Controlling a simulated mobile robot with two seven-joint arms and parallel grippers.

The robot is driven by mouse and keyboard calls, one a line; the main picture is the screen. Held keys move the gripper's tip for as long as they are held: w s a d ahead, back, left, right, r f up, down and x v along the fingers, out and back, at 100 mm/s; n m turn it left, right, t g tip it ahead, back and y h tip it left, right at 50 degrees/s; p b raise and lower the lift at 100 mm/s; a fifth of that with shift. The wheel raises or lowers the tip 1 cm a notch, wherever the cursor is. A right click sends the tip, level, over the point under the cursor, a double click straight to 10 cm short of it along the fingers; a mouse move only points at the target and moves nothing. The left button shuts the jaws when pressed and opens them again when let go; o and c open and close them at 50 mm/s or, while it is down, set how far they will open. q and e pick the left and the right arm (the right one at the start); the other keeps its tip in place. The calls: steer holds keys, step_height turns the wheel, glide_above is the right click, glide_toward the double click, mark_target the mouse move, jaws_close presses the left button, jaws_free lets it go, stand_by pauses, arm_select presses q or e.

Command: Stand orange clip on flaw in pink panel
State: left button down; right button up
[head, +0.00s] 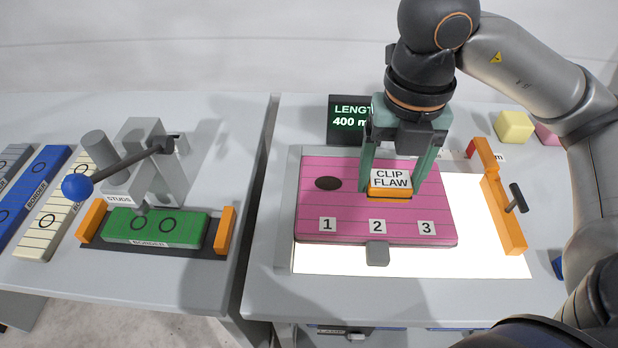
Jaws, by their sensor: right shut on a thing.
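The pink panel (320,210) lies flat on a bright white light surface, with labels 1, 2 and 3 along its front. A dark oval flaw (328,183) shows on it behind label 1. My right gripper (393,186) points down over the panel, shut on the orange clip (390,193), which bears a white CLIP FLAW sign. The clip is behind labels 2 and 3, right of the flaw and apart from it. I cannot tell whether its base touches the panel. My left gripper is not in view.
An orange bar with a black handle (505,212) stands right of the panel, and a grey tab (377,253) at its front. A LENGTH display (346,119) stands behind. On the left table are a lever press (150,165) and a green border strip (155,230).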

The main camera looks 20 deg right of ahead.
steer(key=shift+w+a+f, duration=0.1)
steer(key=shift+w+a, duration=0.15)
steer(key=shift+w, duration=0.15)
steer(key=w+f, duration=0.3)
steer(key=w, duration=0.4)
glide_above(329, 183)
steer(key=f, duration=0.5)
steer(key=shift+s+f, duration=0.3)
steer(key=shift+s, duration=0.1)
steer(key=shift+w+a+f, duration=0.1)
steer(key=shift+w+f, duration=0.25)
steer(key=shift+f, duration=0.15)
steer(key=shift+w+f, duration=0.1)
steer(key=shift+f, duration=1.5)
steer(key=shift+f, duration=0.2)
steer(key=o, duration=1.3)
steer(key=shift+r, duration=0.1)
